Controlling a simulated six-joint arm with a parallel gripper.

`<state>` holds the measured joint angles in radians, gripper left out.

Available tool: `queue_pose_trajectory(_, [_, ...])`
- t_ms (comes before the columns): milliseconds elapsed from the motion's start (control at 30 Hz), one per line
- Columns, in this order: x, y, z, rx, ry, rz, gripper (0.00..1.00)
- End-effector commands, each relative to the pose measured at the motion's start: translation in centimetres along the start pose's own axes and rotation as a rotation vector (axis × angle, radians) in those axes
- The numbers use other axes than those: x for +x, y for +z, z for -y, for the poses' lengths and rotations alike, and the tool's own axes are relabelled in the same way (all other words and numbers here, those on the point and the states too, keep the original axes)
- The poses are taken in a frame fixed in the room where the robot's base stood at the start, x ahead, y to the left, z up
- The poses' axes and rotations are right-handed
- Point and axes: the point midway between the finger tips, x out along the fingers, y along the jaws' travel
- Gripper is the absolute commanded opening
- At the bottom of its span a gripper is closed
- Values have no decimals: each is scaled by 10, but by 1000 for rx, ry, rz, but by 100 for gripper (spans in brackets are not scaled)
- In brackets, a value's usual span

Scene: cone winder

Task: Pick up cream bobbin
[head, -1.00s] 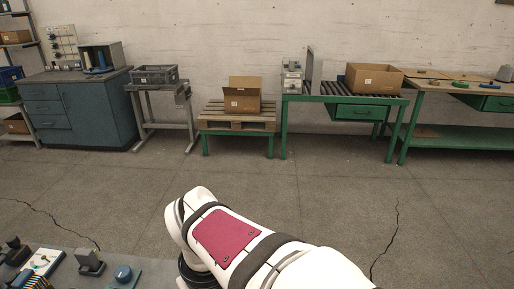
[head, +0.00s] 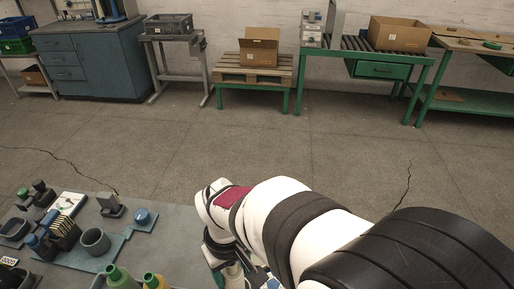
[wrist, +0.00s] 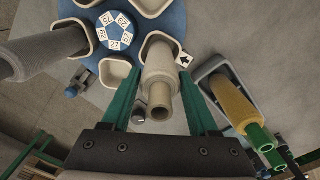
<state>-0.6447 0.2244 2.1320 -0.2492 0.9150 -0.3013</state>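The cream bobbin (wrist: 161,77) shows in the middle of the wrist view, its narrow open end toward the camera. Its wide end is at a pale cup (wrist: 147,47) on a round blue carousel (wrist: 176,17). My gripper (wrist: 160,76) has its two green fingers on either side of the bobbin, with a narrow gap at each side. It looks open and I see no clear contact. In the head view, my own arm covers much of the lower right, and I cannot make out the cream bobbin there.
In the wrist view, a grey cone (wrist: 42,51) lies to the left and a yellow cone (wrist: 234,105) with a green tip to the right, in a grey holder. The head view shows a grey cup (head: 95,241) and several small parts on the bench (head: 150,262).

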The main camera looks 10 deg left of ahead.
Motion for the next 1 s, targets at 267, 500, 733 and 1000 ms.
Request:
queue_pose_trajectory(267, [0, 0, 0, 0, 0, -1, 11])
queue_pose_trajectory(500, [-18, -2, 0, 0, 0, -7, 11])
queue_pose_trajectory(733, [-78, -1, 0, 1, 0, -5, 10])
queue_pose_trajectory(1000, [-123, -1, -1, 0, 0, -4, 10])
